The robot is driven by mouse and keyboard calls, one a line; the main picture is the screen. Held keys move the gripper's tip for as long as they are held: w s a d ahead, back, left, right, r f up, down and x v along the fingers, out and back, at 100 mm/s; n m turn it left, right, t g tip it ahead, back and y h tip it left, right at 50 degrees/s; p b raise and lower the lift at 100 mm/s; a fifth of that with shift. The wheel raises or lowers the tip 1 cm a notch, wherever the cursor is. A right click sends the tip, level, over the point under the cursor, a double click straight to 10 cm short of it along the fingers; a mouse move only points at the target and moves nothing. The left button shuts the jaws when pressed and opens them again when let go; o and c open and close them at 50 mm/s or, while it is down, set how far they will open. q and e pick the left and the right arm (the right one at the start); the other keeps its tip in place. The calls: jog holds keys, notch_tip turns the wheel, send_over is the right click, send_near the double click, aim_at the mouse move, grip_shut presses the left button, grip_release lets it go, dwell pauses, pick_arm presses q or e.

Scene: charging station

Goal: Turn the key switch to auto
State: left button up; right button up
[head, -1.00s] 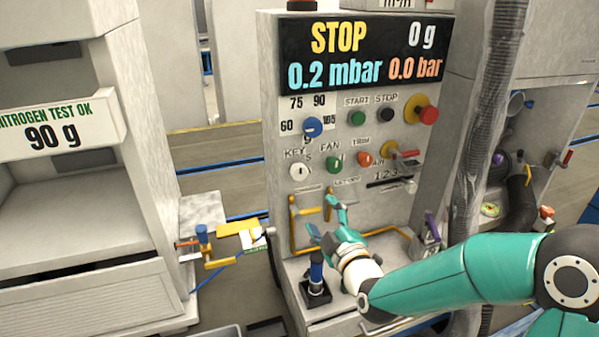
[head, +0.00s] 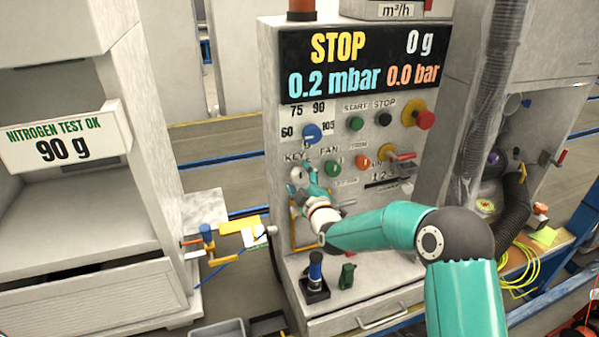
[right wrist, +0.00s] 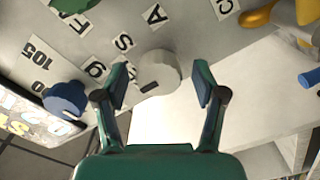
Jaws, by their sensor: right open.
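The key switch (head: 298,174) is a round pale knob below the KEY label on the grey control panel (head: 345,210). In the head view my right gripper (head: 306,182) is at it and partly covers it. In the right wrist view the key switch (right wrist: 158,70) is a pale round knob with a small dark slot, between and just beyond the open fingers of my right gripper (right wrist: 160,82). The fingers appear apart from it on both sides. Small letter cards S (right wrist: 124,42) and A (right wrist: 154,16) are near the knob. My left gripper is out of view.
The blue selector knob (head: 312,132) is just above the key switch; it also shows in the wrist view (right wrist: 65,98). The green fan knob (head: 332,168) is close on the right. A yellow handle (head: 300,240) and a blue-topped joystick (head: 315,275) are below.

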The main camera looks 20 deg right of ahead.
jog(key=shift+w, duration=0.55)
